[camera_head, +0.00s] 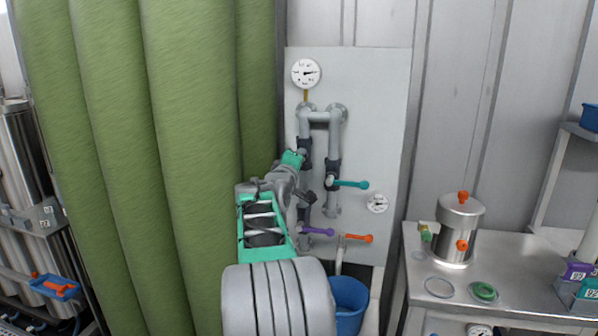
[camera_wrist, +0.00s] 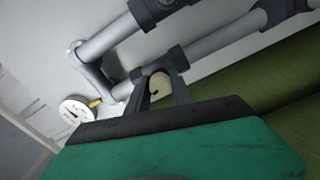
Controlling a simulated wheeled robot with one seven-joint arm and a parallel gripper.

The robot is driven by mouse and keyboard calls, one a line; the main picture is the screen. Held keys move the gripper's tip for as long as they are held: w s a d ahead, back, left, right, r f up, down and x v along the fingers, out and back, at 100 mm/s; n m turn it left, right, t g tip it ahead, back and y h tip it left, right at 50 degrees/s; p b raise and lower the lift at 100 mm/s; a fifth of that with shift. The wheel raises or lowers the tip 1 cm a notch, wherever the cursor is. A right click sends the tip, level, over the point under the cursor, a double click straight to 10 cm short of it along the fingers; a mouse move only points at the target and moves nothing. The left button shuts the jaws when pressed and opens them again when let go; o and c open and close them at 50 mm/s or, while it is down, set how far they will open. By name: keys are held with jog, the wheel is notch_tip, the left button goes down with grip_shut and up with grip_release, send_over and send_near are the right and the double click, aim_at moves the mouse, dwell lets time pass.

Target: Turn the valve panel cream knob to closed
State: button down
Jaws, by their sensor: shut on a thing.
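The valve panel (camera_head: 385,110) is a pale upright board with grey pipes, gauges and several coloured handles. My gripper (camera_head: 300,158) reaches up to the left pipe of the panel and hides what is there in the head view. In the wrist view, the cream knob (camera_wrist: 160,84) shows as a round pale end between the two dark fingers of my gripper (camera_wrist: 162,84), which are shut on it. The knob sits at the dark valve body on the pipe. Its turn position cannot be made out.
A teal handle (camera_head: 351,184), a purple handle (camera_head: 317,231) and an orange handle (camera_head: 358,238) stick out nearby. A green curtain (camera_head: 190,130) hangs close on the left. A blue bucket (camera_head: 350,305) stands below. A steel table (camera_head: 520,270) with a vessel is at right.

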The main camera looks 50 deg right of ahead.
jog(key=m+b, duration=0.1)
jog(key=m, duration=0.1)
jog(key=m+b, duration=0.1)
jog(key=b, duration=0.1)
jog(key=m+b, duration=0.1)
jog(key=m, duration=0.1)
jog(key=shift+f+m+b, duration=0.3)
jog(key=shift+b, duration=0.05)
jog(key=m+b, duration=0.4)
jog(key=m, duration=0.1)
jog(key=m+b, duration=0.3)
jog(key=m, duration=0.2)
jog(key=shift+r+m, duration=0.1)
jog(key=shift+m, duration=0.3)
jog(key=m+b, duration=0.2)
jog(key=m, duration=0.3)
jog(key=shift+r, duration=0.15)
jog(key=c, duration=1.1)
grip_release()
